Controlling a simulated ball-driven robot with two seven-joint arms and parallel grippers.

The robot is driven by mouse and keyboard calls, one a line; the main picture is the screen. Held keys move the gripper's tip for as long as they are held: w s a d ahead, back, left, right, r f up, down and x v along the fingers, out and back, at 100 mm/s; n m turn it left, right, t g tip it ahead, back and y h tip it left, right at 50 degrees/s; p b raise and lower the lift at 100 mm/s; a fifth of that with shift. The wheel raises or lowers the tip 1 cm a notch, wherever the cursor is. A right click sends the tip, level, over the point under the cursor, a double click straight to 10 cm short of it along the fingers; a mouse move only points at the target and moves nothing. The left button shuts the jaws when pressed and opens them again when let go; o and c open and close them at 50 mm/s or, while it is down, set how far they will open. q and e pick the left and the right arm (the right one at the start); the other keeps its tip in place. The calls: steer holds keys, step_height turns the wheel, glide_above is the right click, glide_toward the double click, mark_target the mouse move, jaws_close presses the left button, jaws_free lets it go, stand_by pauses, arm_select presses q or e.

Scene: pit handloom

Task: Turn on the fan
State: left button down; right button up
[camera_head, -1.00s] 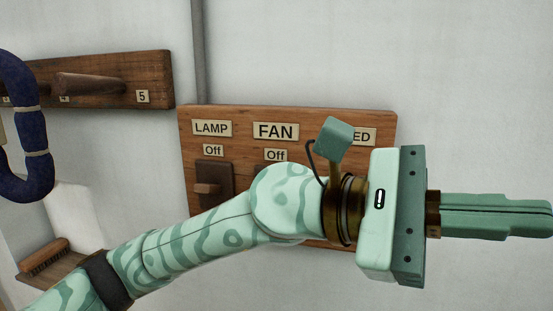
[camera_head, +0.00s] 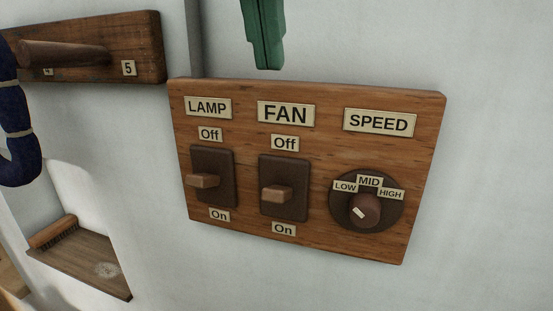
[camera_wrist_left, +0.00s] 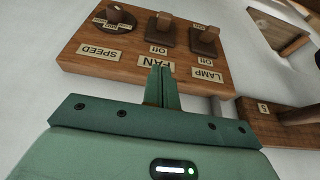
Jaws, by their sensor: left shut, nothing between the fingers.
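The fan switch (camera_head: 283,188) is a dark plate with a lighter brown lever, under the FAN label (camera_head: 286,114) on a wooden board (camera_head: 310,95). Off is written above it and On below it. The lever juts out near the plate's middle; I cannot tell which way it is set. My left gripper (camera_head: 268,67) points down from the top edge, shut and empty, above the FAN label and apart from the switch. In the left wrist view, the board is upside down; the shut fingers (camera_wrist_left: 161,70) show in front of its label edge. My right gripper is not in view.
The lamp switch (camera_head: 212,177) is close left of the fan switch; the speed dial (camera_head: 367,203) is to its right. A peg rail (camera_head: 135,45) with a blue coil (camera_head: 17,130) and a small shelf (camera_head: 90,262) with a brush are at left. The wall right of the board is clear.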

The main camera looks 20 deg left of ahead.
arm_select(q)
steer(key=shift+f, duration=0.1)
steer(key=b, duration=0.3)
glide_above(279, 188)
steer(key=f, duration=0.9)
steer(key=shift+w+a+f, duration=0.1)
steer(key=shift+w+f, duration=0.15)
steer(key=shift+s+f, duration=0.25)
steer(key=shift+f, duration=0.3)
steer(key=shift+s+f, duration=0.2)
steer(key=shift+f, duration=0.35)
steer(key=shift+s+f+b, duration=0.35)
steer(key=shift+s+f, duration=0.05)
steer(key=shift+f, duration=0.2)
